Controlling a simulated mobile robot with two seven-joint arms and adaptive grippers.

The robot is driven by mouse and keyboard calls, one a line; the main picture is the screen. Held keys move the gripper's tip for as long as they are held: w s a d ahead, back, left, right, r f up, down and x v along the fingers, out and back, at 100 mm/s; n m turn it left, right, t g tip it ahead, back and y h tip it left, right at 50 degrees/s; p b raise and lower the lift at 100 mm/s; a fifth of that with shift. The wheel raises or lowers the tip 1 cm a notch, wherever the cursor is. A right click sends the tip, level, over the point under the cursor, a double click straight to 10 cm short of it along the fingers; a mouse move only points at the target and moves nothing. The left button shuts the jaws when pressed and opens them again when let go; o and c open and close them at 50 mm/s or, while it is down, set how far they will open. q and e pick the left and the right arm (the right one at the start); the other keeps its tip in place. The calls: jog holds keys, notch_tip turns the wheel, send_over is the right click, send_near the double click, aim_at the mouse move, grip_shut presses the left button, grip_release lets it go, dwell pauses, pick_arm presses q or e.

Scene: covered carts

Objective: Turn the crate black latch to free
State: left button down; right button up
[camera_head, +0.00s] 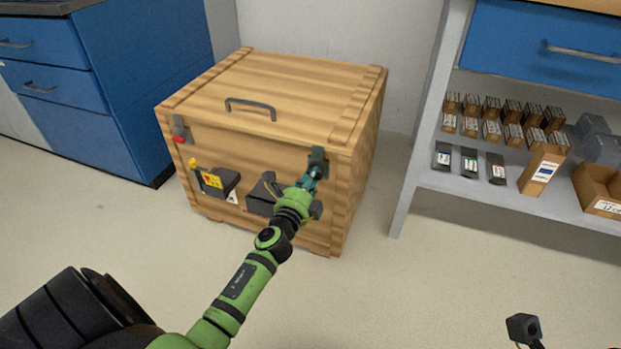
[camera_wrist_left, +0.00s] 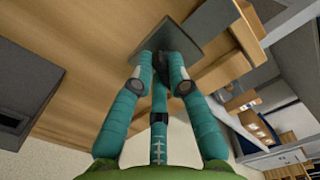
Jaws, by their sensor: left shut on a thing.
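The wooden crate (camera_head: 262,105) stands on the floor with its lid down and a dark handle on top. The black latch (camera_head: 318,160) sits at the upper right of its front face, and a latch with a red part (camera_head: 179,135) sits at the upper left. My left gripper (camera_head: 311,177) is at the black latch, its teal fingers closed on it. In the left wrist view the fingers (camera_wrist_left: 161,76) meet on a dark piece in front of the latch's dark plate (camera_wrist_left: 188,50). The fingers partly hide the latch. My right gripper does not show.
Blue drawers (camera_head: 150,75) stand at the left. A shelf (camera_head: 440,182) with small boxes stands at the right.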

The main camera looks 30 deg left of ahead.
pick_arm(q)
jog(key=shift+f+n, duration=0.1)
jog(key=shift+n, duration=1)
jog(key=c, duration=1.2)
grip_release()
jog(key=shift+s+d, duration=0.1)
jog(key=shift+s, duration=0.05)
jog(key=v, duration=1.1)
jog(key=shift+s, duration=0.4)
